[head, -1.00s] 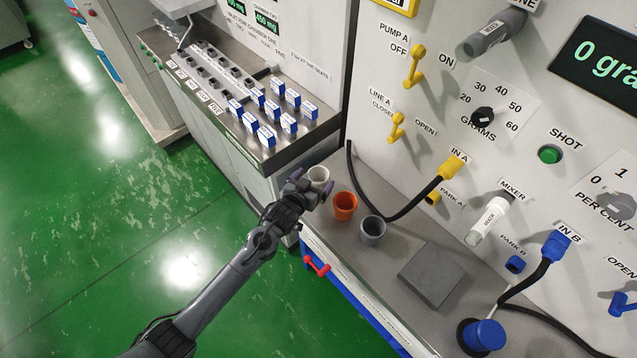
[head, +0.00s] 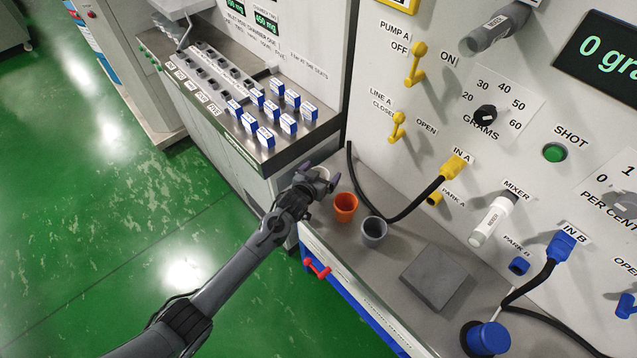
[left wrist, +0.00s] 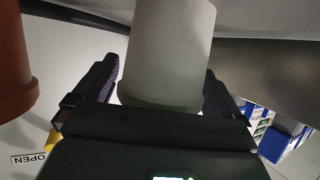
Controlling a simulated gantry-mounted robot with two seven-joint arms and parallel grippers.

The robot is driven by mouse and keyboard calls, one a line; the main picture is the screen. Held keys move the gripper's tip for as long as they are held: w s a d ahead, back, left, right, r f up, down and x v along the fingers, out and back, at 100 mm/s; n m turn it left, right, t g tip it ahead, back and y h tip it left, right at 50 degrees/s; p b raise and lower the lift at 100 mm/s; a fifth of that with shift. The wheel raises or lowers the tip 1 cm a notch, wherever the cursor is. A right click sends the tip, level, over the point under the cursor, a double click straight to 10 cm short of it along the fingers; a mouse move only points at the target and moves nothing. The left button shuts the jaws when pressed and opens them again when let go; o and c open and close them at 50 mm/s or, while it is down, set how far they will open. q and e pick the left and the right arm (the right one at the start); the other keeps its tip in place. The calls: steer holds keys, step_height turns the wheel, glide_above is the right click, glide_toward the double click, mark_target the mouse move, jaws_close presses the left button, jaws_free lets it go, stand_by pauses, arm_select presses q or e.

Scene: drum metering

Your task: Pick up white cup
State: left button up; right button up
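The white cup (head: 321,173) stands at the left end of the grey counter, partly hidden by my left gripper (head: 317,184). In the left wrist view the white cup (left wrist: 168,55) is between the two fingers of my left gripper (left wrist: 165,85). The fingers are spread, one on each side, with a narrow gap showing beside the cup at the left. My right gripper is in neither view.
An orange cup (head: 345,207) stands close to the right of the white cup, then a grey cup (head: 373,231). A grey block (head: 440,276) lies farther right. A black hose (head: 395,217) hangs behind the cups.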

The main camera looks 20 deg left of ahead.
arm_select(q)
steer(key=c, duration=1)
steer(key=shift+r, duration=0.1)
